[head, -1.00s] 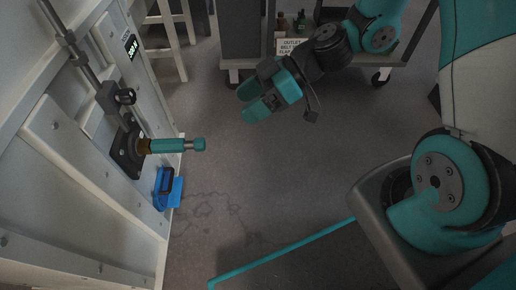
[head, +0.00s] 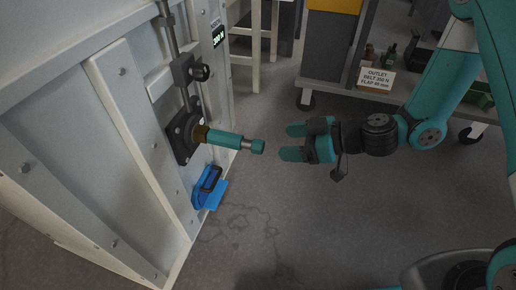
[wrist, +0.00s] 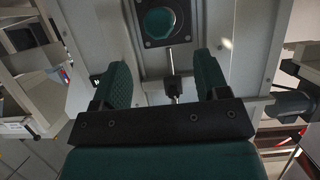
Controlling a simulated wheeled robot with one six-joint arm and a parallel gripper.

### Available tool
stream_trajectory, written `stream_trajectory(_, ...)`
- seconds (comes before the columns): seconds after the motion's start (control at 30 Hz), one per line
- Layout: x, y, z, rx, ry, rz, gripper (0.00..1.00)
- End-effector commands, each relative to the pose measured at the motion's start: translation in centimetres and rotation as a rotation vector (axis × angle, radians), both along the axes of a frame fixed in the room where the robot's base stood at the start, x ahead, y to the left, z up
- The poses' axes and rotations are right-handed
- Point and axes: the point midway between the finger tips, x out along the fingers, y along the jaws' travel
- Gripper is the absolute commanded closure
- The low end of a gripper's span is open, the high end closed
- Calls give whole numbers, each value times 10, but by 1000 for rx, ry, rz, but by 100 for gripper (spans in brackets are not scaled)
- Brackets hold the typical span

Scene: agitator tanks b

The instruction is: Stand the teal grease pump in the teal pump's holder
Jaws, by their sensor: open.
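A teal cylinder with a silver neck and a teal end knob, which looks like the teal grease pump (head: 224,139), sticks out sideways from a brass collar (head: 200,135) on a dark square plate (head: 183,138) on the white tank wall. In the wrist view, its round teal end (wrist: 160,22) shows at the top, in front of the plate. My gripper (head: 291,143) is open and empty, a short gap to the right of the knob, fingers pointing at it. In the wrist view, its two fingers (wrist: 160,78) are spread apart. I cannot make out the teal pump's holder for certain.
A blue bracket with a dark insert (head: 208,187) is on the wall just below the pump. A rod with a clamp and knob (head: 190,72) runs above the plate. A grey cart with a sign (head: 377,79) stands behind my arm. The floor below my gripper is clear.

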Motion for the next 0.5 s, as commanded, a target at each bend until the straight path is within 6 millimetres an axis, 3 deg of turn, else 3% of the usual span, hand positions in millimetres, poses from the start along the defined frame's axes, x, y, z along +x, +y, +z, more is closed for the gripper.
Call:
stream_trajectory(0.3, 19, 56, -27, 1, -3, 5, 32)
stream_trajectory(0.5, 26, 75, -34, 1, 0, 2, 32)
